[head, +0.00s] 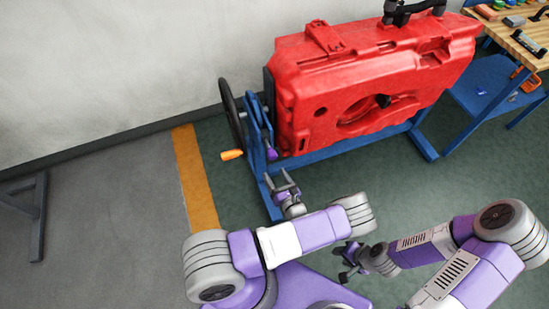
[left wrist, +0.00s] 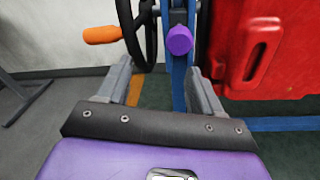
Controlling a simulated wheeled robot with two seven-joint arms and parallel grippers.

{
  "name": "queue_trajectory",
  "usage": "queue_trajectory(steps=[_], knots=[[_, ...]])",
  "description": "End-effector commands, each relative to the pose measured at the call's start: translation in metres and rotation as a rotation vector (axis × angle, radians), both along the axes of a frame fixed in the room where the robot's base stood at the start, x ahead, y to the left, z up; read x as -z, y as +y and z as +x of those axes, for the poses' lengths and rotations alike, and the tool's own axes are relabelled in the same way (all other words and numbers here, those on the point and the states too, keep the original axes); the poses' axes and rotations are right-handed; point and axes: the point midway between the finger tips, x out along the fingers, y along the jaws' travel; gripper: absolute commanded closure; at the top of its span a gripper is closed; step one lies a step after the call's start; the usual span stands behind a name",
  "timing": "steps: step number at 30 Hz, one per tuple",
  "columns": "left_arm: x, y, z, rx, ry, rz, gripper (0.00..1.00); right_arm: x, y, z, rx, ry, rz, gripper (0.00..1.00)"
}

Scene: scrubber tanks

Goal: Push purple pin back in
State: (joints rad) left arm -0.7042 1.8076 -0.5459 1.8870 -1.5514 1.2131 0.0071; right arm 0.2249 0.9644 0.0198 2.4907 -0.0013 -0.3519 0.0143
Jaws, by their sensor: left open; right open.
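The purple pin (head: 272,155) sticks out from the blue stand post beside the red tank (head: 370,90). In the left wrist view the purple pin (left wrist: 180,40) shows its rounded end, ahead of my fingers and right of centre between them. My left gripper (head: 284,183) is open and empty, just below the pin and apart from it in the head view; its two fingers also show in the left wrist view (left wrist: 160,82). My right gripper (head: 347,262) is open and empty, low over the floor, away from the stand. How deep the pin sits cannot be told.
A black handwheel (head: 230,115) with an orange handle (head: 231,154) stands just left of the pin. The blue stand frame (head: 340,148) runs under the tank. A workbench (head: 520,40) with tools is at the upper right. The floor left of the yellow stripe (head: 193,175) is mostly clear.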

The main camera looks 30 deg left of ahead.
Motion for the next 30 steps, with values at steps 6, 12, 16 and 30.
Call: queue_trajectory(steps=[6, 12, 16, 30], knots=[[-0.007, -0.004, 0.027, 0.104, -0.021, 0.058, 0.34, 0.003, 0.0, 0.0, 0.0, 0.0, 0.0, 0.57], [-0.006, 0.022, 0.047, 0.099, -0.02, 0.056, 0.34, 0.008, 0.0, 0.0, 0.0, 0.0, 0.0, 0.57], [-0.006, 0.035, 0.058, 0.098, -0.021, 0.054, 0.34, 0.011, 0.0, 0.0, 0.0, 0.0, 0.0, 0.57], [-0.007, 0.044, 0.066, 0.098, -0.018, 0.053, 0.4, 0.012, 0.0, 0.0, 0.0, 0.0, 0.0, 0.57]])
